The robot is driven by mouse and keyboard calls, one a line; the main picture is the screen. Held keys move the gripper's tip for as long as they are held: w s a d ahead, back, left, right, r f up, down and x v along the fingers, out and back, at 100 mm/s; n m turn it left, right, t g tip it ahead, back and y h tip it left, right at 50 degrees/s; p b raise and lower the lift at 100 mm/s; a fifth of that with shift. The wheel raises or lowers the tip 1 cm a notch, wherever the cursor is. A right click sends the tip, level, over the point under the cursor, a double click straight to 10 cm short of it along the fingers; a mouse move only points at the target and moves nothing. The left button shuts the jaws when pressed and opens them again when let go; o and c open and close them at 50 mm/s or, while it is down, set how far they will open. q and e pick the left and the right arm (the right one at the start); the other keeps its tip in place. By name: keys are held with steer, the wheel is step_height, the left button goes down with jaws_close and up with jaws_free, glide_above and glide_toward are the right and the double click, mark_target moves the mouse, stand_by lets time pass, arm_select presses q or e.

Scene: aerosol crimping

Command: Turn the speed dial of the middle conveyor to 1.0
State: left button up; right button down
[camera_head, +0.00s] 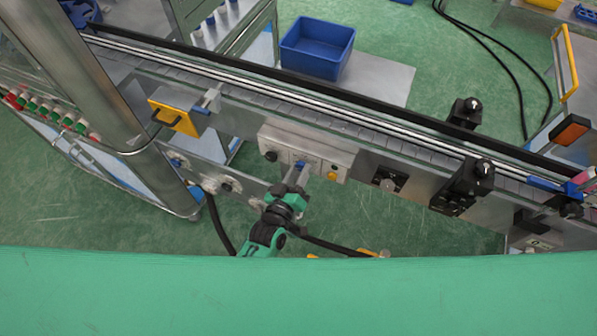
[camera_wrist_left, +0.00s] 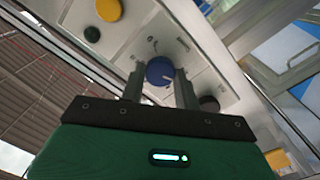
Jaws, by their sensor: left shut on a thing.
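The blue speed dial (camera_wrist_left: 160,71) sits on a light control panel (camera_wrist_left: 128,42) and lies between my left gripper's two fingers (camera_wrist_left: 161,85) in the left wrist view. In the head view the same panel (camera_head: 275,137) is on the front side of the conveyor (camera_head: 300,101), and my left gripper (camera_head: 298,175) reaches up to the blue dial (camera_head: 301,163). The fingers are shut on the dial. A small white pointer mark shows on the dial, but the scale is too small to read. My right gripper is not in view.
The panel also carries a black knob (camera_head: 270,156) and a yellow button (camera_head: 332,175). A yellow-framed plate (camera_head: 174,117) is at the left on the conveyor side. Black clamp-like parts (camera_head: 468,181) stand to the right. A blue bin (camera_head: 317,48) lies behind the conveyor.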

arm_select(q)
steer(key=shift+n, duration=0.7)
steer(key=o, duration=1)
steer(key=shift+s, duration=0.1)
steer(key=shift+s+a+f, duration=0.1)
steer(key=shift+s+a, duration=0.1)
steer(key=shift+s, duration=0.1)
steer(key=shift+b+v, duration=1.65)
steer(key=shift+v, duration=4.85)
